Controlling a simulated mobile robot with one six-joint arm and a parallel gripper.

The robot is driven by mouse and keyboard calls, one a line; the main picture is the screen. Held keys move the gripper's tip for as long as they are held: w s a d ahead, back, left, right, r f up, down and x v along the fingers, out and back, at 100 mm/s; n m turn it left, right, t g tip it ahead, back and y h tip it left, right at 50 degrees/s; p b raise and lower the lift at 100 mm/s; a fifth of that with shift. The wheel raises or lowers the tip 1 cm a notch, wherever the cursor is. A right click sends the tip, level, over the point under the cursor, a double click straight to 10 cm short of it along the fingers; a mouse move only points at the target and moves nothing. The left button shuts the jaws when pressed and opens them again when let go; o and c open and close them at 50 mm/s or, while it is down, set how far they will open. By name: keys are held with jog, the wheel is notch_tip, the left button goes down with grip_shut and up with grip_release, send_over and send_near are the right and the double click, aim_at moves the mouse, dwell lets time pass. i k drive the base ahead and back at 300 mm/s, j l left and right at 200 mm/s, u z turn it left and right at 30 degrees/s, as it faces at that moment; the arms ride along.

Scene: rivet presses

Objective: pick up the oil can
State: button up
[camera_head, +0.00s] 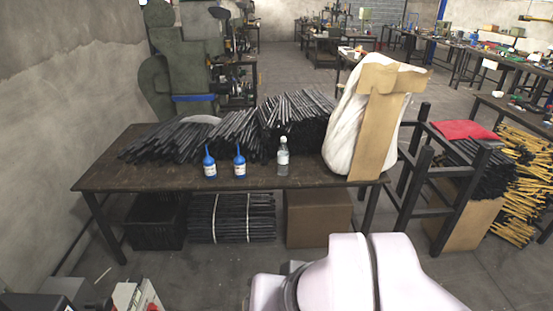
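Two small blue bottles with pointed spouts and white labels, which look like oil cans, stand upright on the dark work table (110,176). The left oil can (209,165) and the right oil can (239,165) are a short gap apart near the table's front edge. A clear bottle (283,158) with a pale cap stands to their right. Part of my pale arm shows at the bottom, in front of the table and apart from the cans. My gripper is not in view.
Piles of dark rods (235,127) lie behind the bottles. A white sack (348,112) with a cardboard piece (374,130) stands at the table's right. Under the table are a black crate (155,220), bundled rods and a cardboard box (318,218). The table's front left is clear.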

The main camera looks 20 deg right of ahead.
aim_at(209, 166)
jog(key=i+l, duration=1.35)
jog(key=i+j, duration=1.2)
jog(key=j, duration=0.2)
